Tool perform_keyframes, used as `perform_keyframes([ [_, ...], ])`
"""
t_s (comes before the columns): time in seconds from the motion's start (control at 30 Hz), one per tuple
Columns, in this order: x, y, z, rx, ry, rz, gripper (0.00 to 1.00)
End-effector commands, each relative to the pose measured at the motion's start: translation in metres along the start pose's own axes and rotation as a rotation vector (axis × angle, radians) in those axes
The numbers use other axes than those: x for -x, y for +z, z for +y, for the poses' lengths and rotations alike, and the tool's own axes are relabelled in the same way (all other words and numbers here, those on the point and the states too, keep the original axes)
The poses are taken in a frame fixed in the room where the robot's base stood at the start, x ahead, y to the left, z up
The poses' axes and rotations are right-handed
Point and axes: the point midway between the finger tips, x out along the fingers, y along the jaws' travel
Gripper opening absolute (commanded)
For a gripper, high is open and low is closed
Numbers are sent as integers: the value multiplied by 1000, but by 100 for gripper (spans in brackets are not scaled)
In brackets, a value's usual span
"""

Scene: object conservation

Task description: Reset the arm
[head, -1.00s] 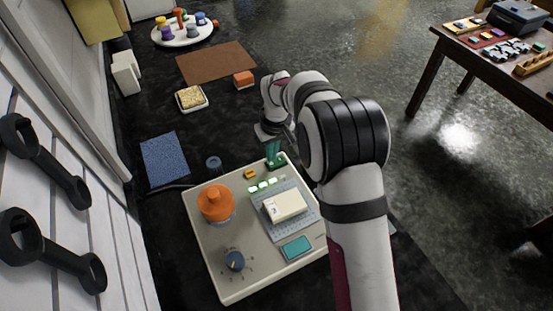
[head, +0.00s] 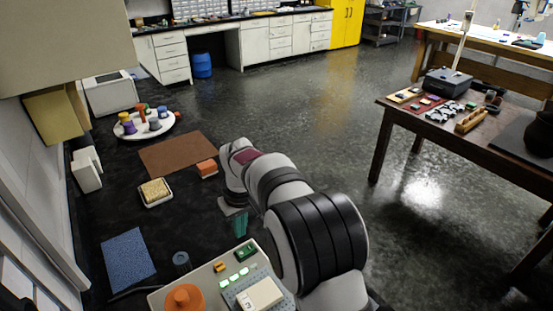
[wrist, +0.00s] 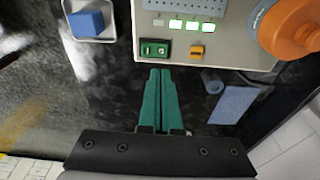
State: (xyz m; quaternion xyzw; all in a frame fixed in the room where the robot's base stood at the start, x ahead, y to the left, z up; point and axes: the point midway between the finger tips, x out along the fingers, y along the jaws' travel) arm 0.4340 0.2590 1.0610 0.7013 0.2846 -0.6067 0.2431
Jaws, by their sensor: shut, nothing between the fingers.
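My gripper shows in the head view (head: 240,224) and the wrist view (wrist: 160,72). Its two teal fingers lie together with nothing between them. They point down beside the far edge of the beige control panel (head: 207,274). In the wrist view the fingertips appear just short of the green switch block (wrist: 154,48), with a small visible gap. My white and black arm covers the right part of the panel in the head view. The panel carries an orange knob (head: 184,297), a small orange block (wrist: 197,52), lit green lamps (wrist: 192,26) and a white box (head: 260,294).
Left of the panel are a blue mat (head: 128,260) and a grey-blue ring (head: 181,260). Beyond lie a dish of yellow grains (head: 155,191), an orange block (head: 207,168), a brown mat (head: 178,153) and a round white tray (head: 160,133). A blue cube (wrist: 87,22) sits in a tray.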

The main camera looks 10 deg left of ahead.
Motion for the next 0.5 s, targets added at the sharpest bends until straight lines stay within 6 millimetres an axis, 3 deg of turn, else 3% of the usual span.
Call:
perform_keyframes([
  [0.07, 26, 23, 13, -93, -2, -3, 0],
  [0.13, 63, 70, 27, -258, -9, -17, 0],
  [0.2, 100, 134, 32, -470, -21, -37, 0],
  [0.3, 130, 228, 17, -774, -40, -67, 0],
  [0.4, 134, 301, -12, -1021, -56, -92, 0],
  [0.5, 128, 343, -37, -1181, -69, -110, 0],
])
